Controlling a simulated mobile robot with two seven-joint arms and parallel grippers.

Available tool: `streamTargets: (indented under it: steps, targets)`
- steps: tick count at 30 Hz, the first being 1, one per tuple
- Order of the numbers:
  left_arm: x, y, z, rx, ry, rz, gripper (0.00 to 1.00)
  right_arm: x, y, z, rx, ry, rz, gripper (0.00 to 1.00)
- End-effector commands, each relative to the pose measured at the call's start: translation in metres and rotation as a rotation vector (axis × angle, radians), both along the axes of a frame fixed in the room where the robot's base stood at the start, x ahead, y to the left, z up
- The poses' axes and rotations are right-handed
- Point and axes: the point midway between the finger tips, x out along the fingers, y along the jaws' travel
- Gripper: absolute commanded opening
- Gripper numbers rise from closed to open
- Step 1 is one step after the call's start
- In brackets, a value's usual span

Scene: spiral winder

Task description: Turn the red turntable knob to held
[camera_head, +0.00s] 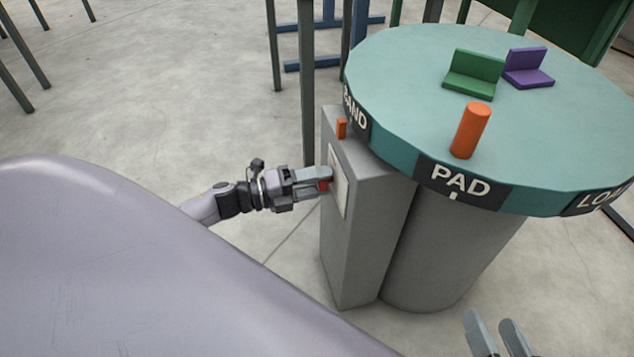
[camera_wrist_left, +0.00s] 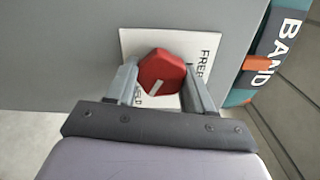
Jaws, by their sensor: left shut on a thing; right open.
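The red turntable knob (camera_wrist_left: 162,70) sits on a white plate (camera_wrist_left: 205,42) on the grey box beside the turntable. FREE is printed to the right of the knob and HELD below it, partly covered. A white mark on the knob's lower part slants down and left, towards the HELD side. My left gripper (camera_wrist_left: 162,84) has a finger on each side of the knob and is shut on it. In the head view my left gripper (camera_head: 318,181) reaches the box face, and a bit of red knob (camera_head: 323,186) shows. My right gripper (camera_head: 498,335) is open at the bottom edge, away from everything.
The teal turntable (camera_head: 410,75) carries an orange peg (camera_head: 470,130), a green bracket (camera_head: 474,75) and a purple bracket (camera_head: 528,68). Its rim shows BAND, PAD and a cut-off label. A small orange block (camera_head: 341,128) stands on the grey box (camera_head: 375,215).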

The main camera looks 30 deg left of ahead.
Motion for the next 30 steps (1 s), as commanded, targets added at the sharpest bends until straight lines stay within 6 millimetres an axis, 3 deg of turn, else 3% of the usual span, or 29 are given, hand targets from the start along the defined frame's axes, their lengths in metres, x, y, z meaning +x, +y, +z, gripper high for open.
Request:
streamTargets:
  steps: [21, 22, 24, 30]
  targets:
    - [-0.0009, -0.0004, -0.0013, 0.062, -0.05, -0.002, 0.22, -0.0051, -0.0062, -0.0053, -0.023, -0.003, -0.007, 0.57]
    - [-0.0008, -0.0004, -0.0013, 0.062, -0.05, -0.002, 0.55, -0.0051, -0.0062, -0.0052, -0.023, -0.003, -0.007, 0.57]
    - [-0.0008, -0.0004, -0.0013, 0.062, -0.05, -0.002, 0.73, -0.005, -0.0062, -0.0051, -0.022, -0.003, -0.007, 0.57]
    - [-0.0004, -0.0002, -0.0009, 0.06, -0.05, -0.001, 0.73, -0.0038, -0.006, -0.0039, -0.021, -0.007, -0.008, 0.57]
